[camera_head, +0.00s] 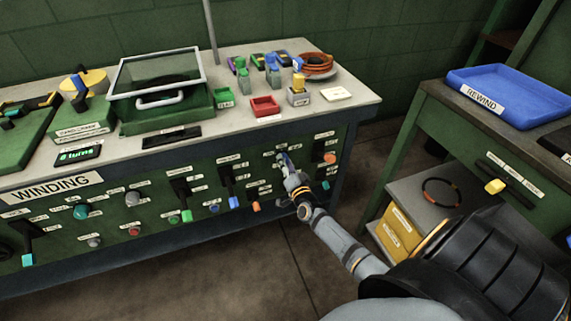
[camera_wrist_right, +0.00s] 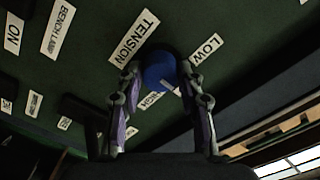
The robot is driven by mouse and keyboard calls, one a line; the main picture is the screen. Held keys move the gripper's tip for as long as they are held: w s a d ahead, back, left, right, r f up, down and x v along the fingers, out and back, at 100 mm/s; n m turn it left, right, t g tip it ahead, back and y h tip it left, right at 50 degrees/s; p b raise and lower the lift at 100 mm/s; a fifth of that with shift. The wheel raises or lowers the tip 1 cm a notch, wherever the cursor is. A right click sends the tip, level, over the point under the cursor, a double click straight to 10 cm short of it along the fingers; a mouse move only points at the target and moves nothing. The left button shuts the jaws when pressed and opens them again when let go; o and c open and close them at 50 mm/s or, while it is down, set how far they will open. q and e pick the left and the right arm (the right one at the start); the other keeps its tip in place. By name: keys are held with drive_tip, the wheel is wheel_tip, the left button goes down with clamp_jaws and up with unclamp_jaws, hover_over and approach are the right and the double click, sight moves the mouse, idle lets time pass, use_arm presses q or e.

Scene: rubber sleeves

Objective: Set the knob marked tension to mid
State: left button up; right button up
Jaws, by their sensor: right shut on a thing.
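The tension knob (camera_wrist_right: 160,68) is round and blue. It sits on the dark green panel beside a white TENSION label (camera_wrist_right: 134,37) and a LOW label (camera_wrist_right: 206,50). Another white label (camera_wrist_right: 150,100) between the fingers is partly hidden and unreadable. My right gripper (camera_wrist_right: 161,80) is shut on the knob, one finger on each side. In the head view my right gripper (camera_head: 286,163) reaches the right part of the winding bench's front panel and hides most of the knob. I cannot tell the knob's pointer position. My left gripper is out of view.
The front panel (camera_head: 110,215) carries several levers and knobs, with an orange knob (camera_head: 329,158) close to my right gripper. The bench top (camera_head: 345,75) holds trays and small parts. A green table (camera_head: 450,115) with a blue tray (camera_head: 515,85) stands at the right.

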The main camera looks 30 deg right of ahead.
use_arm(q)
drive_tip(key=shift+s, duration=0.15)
use_arm(e)
drive_tip(key=o, duration=1)
drive_tip(key=shift+o, duration=0.9)
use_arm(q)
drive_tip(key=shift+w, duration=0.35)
use_arm(e)
drive_tip(key=v, duration=1.2)
drive_tip(key=shift+f, duration=0.2)
